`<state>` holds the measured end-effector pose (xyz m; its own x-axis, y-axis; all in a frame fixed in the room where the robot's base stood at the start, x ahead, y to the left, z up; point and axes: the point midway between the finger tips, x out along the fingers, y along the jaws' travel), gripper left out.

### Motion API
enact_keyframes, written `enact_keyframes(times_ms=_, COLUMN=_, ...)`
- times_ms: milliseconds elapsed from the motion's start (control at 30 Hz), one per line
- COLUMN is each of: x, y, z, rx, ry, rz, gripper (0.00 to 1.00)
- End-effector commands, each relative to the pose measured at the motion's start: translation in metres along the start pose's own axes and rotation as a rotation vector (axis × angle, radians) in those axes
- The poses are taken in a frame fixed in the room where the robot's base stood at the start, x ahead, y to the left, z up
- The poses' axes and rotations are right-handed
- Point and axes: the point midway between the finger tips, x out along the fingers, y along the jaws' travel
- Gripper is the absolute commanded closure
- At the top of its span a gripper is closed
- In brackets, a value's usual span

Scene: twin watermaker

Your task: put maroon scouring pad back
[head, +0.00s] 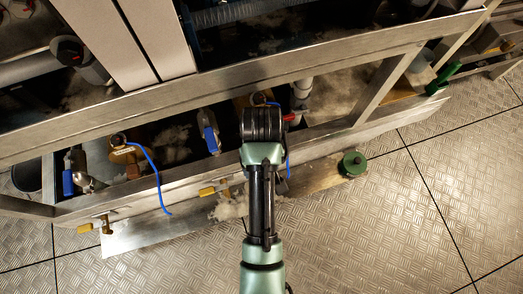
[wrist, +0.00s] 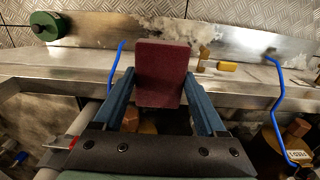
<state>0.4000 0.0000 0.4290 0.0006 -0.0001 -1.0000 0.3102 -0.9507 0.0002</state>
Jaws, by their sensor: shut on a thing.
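The maroon scouring pad (wrist: 162,73) is a flat, dark red block in the wrist view. My gripper (wrist: 160,92) is shut on it, with a blue-grey finger at each side. The pad is held over the metal frame rail, and its lower end lies between the fingers. In the head view my gripper is hidden beneath my wrist and arm, and the pad cannot be seen there.
A metal frame rail (head: 190,191) runs beside my arm, with blue-handled valves (head: 209,132) and a blue cable (head: 156,178). A green round cap (head: 352,163) sits on the ledge at right. Fluffy debris (wrist: 185,30) lies beyond the rail. The tread-plate floor (head: 400,225) at right is clear.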

Motion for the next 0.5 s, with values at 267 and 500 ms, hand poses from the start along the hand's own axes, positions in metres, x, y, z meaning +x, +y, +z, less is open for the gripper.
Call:
enact_keyframes(times_ms=267, x=0.085, y=0.0, z=0.001, rx=0.001, ry=-0.003, rz=-0.001, gripper=0.78)
enact_keyframes(times_ms=500, x=0.146, y=0.0, z=0.001, rx=0.001, ry=-0.003, rz=-0.001, gripper=0.78)
